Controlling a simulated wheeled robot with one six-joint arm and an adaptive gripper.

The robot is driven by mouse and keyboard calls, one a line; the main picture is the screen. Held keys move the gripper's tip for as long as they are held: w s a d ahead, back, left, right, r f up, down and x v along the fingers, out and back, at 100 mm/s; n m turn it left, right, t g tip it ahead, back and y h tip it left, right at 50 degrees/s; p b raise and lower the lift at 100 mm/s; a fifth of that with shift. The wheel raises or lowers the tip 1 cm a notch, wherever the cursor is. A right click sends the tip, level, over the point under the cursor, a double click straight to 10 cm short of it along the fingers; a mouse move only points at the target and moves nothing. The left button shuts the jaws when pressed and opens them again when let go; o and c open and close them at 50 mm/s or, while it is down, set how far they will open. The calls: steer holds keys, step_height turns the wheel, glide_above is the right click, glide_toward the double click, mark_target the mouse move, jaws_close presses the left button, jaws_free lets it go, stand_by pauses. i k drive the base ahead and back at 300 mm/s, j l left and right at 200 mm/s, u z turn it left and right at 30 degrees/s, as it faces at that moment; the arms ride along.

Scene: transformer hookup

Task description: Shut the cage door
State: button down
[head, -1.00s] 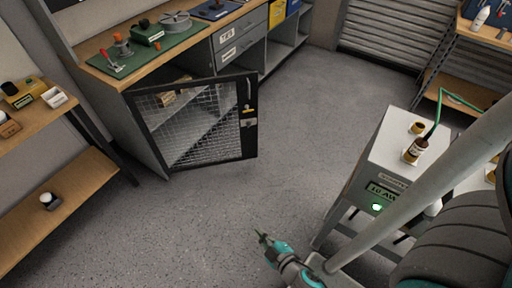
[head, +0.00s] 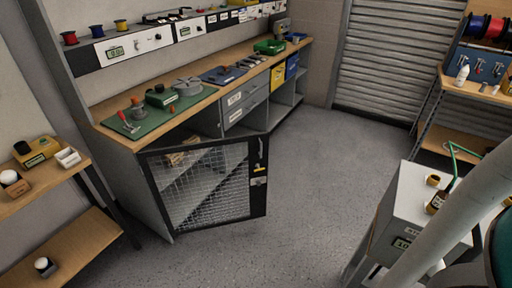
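The cage door (head: 208,188) is a black-framed wire-mesh panel at the left end of the workbench, in the head view. It stands swung open, out from the bench front. A dark handle with a yellow part and a pale latch plate (head: 258,181) are on its free right edge. Behind the mesh, the cage inside the bench shows a shelf and a small wooden or tan item (head: 180,158). My gripper is out of view; only part of my arm shows at the lower right, well apart from the door.
The workbench (head: 205,101) carries a green mat (head: 140,122) with tools. A wooden shelf unit (head: 75,225) stands at the left. A grey box on a stand (head: 405,190) is at the right. Open floor (head: 320,165) lies between the door and that box.

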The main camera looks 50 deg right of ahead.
mark_target(258, 146)
steer(key=i+j, duration=0.15)
steer(key=i, duration=0.4)
steer(key=i+j, duration=0.2)
steer(key=i, duration=0.35)
steer(key=i+j, duration=0.15)
steer(key=i, duration=0.4)
steer(key=i+z, duration=0.1)
steer(key=z, duration=0.3)
steer(key=j+z, duration=0.1)
steer(key=z, duration=0.35)
steer(key=i+j+z, duration=0.1)
steer(key=z, duration=0.3)
steer(key=i+j+z, duration=0.1)
steer(key=z, duration=0.3)
